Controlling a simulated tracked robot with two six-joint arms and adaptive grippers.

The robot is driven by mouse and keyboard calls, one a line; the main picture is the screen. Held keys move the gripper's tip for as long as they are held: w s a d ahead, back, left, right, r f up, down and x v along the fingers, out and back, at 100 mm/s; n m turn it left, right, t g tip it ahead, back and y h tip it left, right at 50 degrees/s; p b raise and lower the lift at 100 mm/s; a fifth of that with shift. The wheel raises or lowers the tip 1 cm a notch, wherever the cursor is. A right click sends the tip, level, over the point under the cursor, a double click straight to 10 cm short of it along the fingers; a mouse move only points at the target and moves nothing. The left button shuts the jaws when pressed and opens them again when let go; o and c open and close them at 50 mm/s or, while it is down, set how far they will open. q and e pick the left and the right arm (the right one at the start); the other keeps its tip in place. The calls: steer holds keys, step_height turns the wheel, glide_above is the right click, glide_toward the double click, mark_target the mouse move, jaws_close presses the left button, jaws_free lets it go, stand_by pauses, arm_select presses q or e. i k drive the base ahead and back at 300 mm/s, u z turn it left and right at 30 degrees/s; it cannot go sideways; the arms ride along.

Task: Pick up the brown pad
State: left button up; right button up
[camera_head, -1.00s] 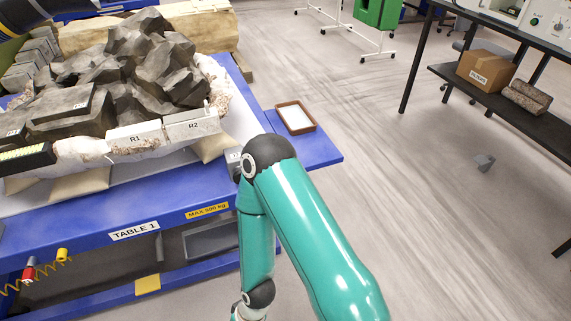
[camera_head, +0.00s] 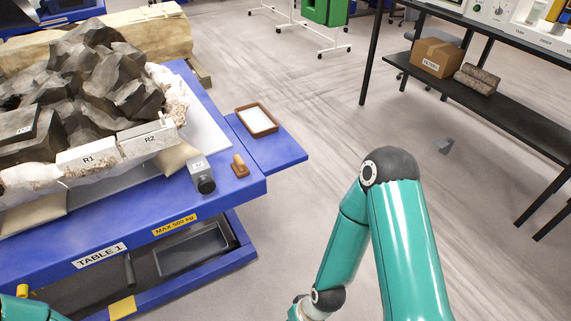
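A small brown block that looks like the brown pad (camera_head: 239,166) stands near the right end of the blue table (camera_head: 225,195), just right of a grey block with a dark round end (camera_head: 201,175). My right arm is bent on the right side, apart from the table, and its lower end runs out of the bottom edge. My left arm shows only as a bit of teal at the bottom left corner. Neither gripper is in view, so I cannot see whether they hold anything.
A brown-rimmed tray with a white inside (camera_head: 257,121) lies on the table's side shelf. Dark rock (camera_head: 95,80) in a white jacket fills the table's left part, with blocks R1 (camera_head: 87,160) and R2 (camera_head: 148,140) along it. Open floor lies right; a black shelf (camera_head: 500,115) stands beyond.

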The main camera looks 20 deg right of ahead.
mark_target(240, 170)
steer(key=z, duration=0.75)
steer(key=i, duration=1)
steer(key=u, duration=0.05)
steer(key=k, duration=0.85)
steer(key=z, duration=0.25)
steer(key=i, duration=0.85)
steer(key=u, duration=0.05)
